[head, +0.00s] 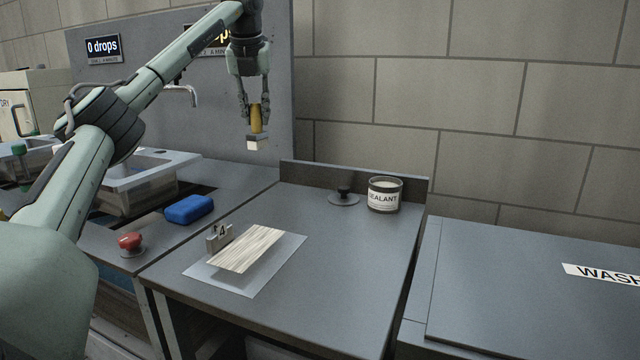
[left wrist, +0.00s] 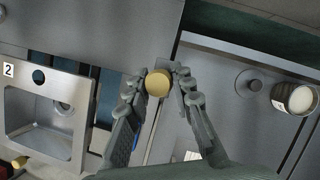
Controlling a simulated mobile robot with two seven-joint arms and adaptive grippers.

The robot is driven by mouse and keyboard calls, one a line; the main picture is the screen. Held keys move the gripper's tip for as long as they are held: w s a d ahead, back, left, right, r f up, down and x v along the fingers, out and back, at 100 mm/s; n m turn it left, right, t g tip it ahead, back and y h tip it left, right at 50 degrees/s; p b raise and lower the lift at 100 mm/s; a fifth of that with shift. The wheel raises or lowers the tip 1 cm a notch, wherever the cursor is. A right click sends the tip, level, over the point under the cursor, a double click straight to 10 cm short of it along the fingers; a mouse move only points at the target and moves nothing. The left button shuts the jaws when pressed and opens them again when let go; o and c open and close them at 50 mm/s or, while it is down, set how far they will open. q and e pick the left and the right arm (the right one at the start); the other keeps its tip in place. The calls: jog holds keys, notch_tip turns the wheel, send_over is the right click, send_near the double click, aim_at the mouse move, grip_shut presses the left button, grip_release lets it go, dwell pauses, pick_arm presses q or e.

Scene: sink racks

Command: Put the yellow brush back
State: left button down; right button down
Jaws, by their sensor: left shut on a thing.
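The yellow brush (head: 257,118) hangs upright from my left gripper (head: 254,102), handle up and pale bristle block down. It is held in the air in front of the grey back panel, above the counter and touching nothing below. In the left wrist view, the round yellow end of the brush (left wrist: 158,83) sits between the fingertips of my left gripper (left wrist: 160,78), which are shut on it. The bristles are hidden there. My right gripper is not in view.
A sealant can (head: 385,196) and a black knob on a round base (head: 344,196) stand at the counter's back. A striped board (head: 255,248) lies on a pale sheet. A blue sponge (head: 189,209), red button (head: 130,242) and sink (head: 150,170) are left. The counter's right is clear.

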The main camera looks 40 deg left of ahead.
pick_arm(q)
jog(key=w+d+f, duration=0.2)
jog(key=d+f, duration=0.1)
jog(key=w+d+f, duration=0.2)
jog(key=d+f, duration=0.1)
jog(key=f, duration=0.1)
jog(key=w+d+f, duration=0.2)
jog(key=d+f, duration=0.1)
jog(key=shift+d+f, duration=0.25)
jog(key=shift+d, duration=0.05)
jog(key=shift+f, duration=0.1)
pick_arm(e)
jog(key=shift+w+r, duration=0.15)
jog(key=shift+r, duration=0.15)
pick_arm(q)
jog(key=shift+f, duration=0.1)
